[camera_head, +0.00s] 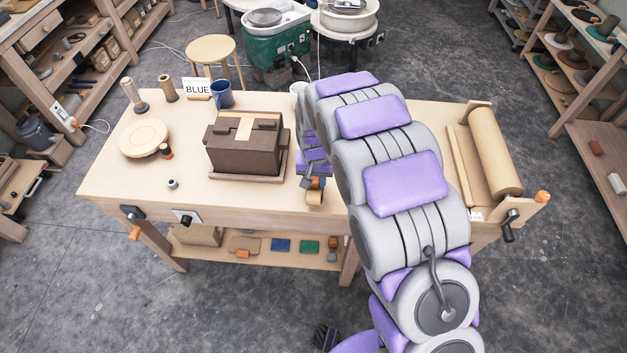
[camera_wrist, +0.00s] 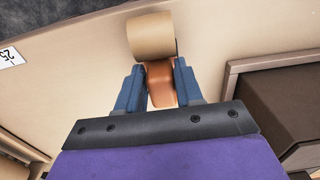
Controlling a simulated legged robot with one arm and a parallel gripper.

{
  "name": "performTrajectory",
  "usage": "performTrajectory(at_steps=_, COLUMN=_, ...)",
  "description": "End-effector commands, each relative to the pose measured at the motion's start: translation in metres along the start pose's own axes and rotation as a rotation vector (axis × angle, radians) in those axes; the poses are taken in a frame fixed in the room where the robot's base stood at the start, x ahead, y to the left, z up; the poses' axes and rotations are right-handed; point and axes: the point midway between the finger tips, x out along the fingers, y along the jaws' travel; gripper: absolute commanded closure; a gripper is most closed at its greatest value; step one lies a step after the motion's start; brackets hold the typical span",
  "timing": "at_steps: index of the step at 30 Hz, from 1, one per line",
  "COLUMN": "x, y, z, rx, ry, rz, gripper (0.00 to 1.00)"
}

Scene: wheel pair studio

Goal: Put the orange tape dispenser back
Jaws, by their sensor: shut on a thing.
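The orange tape dispenser (camera_head: 316,196) is in my gripper, low over the table's front part, just right of the dark brown box. In the wrist view my gripper (camera_wrist: 160,84) has its two blue fingers on either side of the dispenser's orange body (camera_wrist: 160,88). A wide tan tape roll (camera_wrist: 151,36) sticks out beyond the fingertips. In the head view my arm hides part of the gripper. I cannot tell whether the dispenser touches the tabletop.
The dark brown box (camera_head: 238,154) stands on a board beside my gripper. A blue mug (camera_head: 222,94), a "BLUE" card (camera_head: 197,88), wooden spools and a round wooden disc (camera_head: 144,138) are at the left. A paper roll (camera_head: 494,150) lies at the right end. The front-left tabletop is mostly clear.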

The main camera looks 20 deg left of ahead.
Motion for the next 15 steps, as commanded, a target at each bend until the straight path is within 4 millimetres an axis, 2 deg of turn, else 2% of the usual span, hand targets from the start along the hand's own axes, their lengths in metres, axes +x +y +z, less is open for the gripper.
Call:
performTrajectory(at_steps=5, x=0.0022, y=-0.0015, z=-0.0003, rx=0.000, ry=-0.002, rz=0.002, gripper=1.00)
performTrajectory(at_steps=6, x=0.0029, y=-0.0021, z=-0.0003, rx=0.000, ry=-0.002, rz=0.003, gripper=0.62)
performTrajectory(at_steps=13, x=0.0033, y=-0.0035, z=-0.0005, rx=0.000, ry=-0.002, rz=0.004, gripper=0.40)
performTrajectory(at_steps=15, x=0.0030, y=-0.0030, z=-0.0005, rx=0.000, ry=-0.002, rz=0.004, gripper=0.39)
